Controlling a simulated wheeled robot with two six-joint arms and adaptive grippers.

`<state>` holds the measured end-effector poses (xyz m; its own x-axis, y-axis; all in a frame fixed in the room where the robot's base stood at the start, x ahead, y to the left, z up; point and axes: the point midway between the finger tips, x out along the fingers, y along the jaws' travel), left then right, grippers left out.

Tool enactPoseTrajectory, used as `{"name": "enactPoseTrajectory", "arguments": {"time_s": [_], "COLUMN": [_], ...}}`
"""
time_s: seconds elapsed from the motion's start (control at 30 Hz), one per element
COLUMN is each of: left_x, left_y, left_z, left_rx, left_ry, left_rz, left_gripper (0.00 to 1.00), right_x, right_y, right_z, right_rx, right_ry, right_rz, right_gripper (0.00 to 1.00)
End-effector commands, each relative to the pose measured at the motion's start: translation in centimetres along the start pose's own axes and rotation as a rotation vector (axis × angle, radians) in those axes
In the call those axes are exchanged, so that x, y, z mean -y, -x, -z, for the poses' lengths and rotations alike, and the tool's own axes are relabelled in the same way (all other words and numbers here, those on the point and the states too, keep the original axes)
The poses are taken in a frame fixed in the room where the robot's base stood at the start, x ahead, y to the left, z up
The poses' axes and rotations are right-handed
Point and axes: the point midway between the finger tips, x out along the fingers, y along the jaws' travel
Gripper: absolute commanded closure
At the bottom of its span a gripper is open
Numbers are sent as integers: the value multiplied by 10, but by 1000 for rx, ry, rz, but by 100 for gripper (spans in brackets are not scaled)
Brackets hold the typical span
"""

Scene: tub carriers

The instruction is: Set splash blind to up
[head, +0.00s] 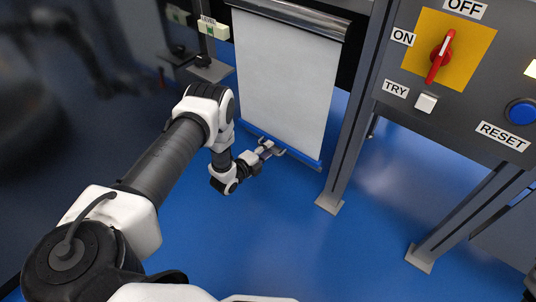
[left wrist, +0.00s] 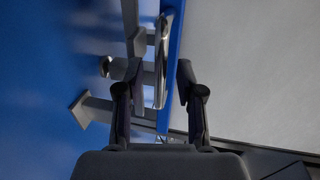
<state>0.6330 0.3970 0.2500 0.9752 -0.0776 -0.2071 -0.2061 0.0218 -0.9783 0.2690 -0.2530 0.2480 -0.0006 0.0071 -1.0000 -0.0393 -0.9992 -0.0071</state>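The splash blind (head: 285,80) is a white sheet hanging from a grey roller housing (head: 295,15), drawn down, with a blue bar (head: 300,152) along its lower edge. My left gripper (head: 271,149) is at this bar, near its middle. In the left wrist view the white sheet (left wrist: 255,65) fills the right side, and the blue bar (left wrist: 176,40) with a shiny metal handle (left wrist: 161,62) runs between the fingers of my left gripper (left wrist: 160,72). The fingers are apart, with gaps visible on both sides of the handle. My right gripper is not in view.
A grey panel at right carries a red rotary switch (head: 440,57) on a yellow plate, a white TRY button (head: 426,102) and a blue RESET button (head: 521,112). Grey posts (head: 352,110) stand right of the blind. Blue floor (head: 290,230) below is clear.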

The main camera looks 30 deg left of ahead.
Motion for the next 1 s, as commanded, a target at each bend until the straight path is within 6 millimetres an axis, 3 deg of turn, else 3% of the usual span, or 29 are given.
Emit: {"name": "enactPoseTrajectory", "arguments": {"time_s": [0.1, 0.3, 0.33, 0.43, 0.77, 1.0], "left_x": [-1, 0, 0, 0, 6, 44], "left_y": [-10, -10, -10, -10, -9, -1], "left_z": [0, 0, 0, 0, 0, 0], "left_rx": [1, 1, 1, 1, 1, 1], "left_ry": [2, 3, 3, 3, 3, 3], "left_rz": [0, -2, -2, -2, -2, 0], "left_gripper": [63, 63, 66, 100, 100, 100], "right_x": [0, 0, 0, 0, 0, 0], "right_y": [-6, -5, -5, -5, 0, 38], "right_z": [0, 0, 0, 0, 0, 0], "right_rx": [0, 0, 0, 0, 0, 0], "right_ry": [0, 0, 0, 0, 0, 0], "right_rz": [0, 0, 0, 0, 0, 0], "right_gripper": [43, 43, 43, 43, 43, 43]}}
